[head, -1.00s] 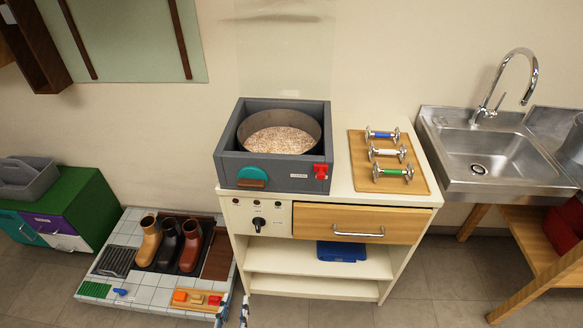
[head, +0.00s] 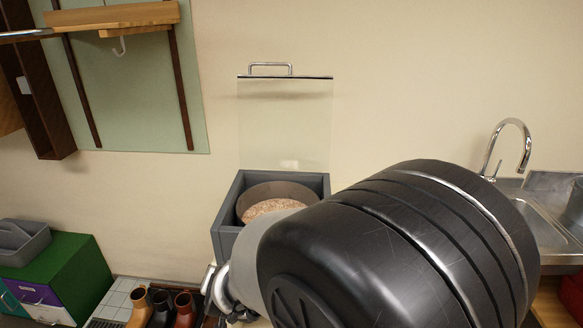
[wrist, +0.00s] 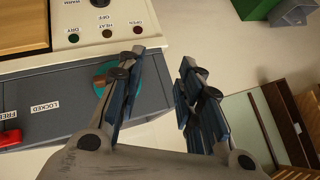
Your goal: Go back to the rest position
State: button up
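My gripper (wrist: 164,62) is open in the wrist view, with its two blue-padded fingers apart and nothing between them. In the head view my dark arm covers the lower middle and right. Part of the gripper shows at the arm's lower left, in front of the grey box (head: 226,235). The fingertips are not clear there.
A clear lid (head: 285,120) stands raised behind the box, which holds a round pan of grains (head: 272,207). Boots (head: 162,308) stand lower left beside a green cabinet (head: 62,265). A sink (head: 545,222) is at right. A wooden shelf (head: 112,15) hangs upper left.

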jog(key=s+d+r, duration=0.3)
jog(key=d+r, duration=0.4)
jog(key=s+d+r+n+g+h, duration=0.1)
jog(key=s+d+r+h, duration=0.1)
jog(key=s+d, duration=0.8)
jog(key=s+d+r+n+g+h, duration=0.1)
jog(key=s+d+r+g+h, duration=0.1)
jog(key=s+d, duration=0.9)
jog(key=shift+s+d+r, duration=0.3)
jog(key=shift+d+r, duration=0.25)
jog(key=shift+d, duration=0.55)
jog(key=shift+c, duration=0.2)
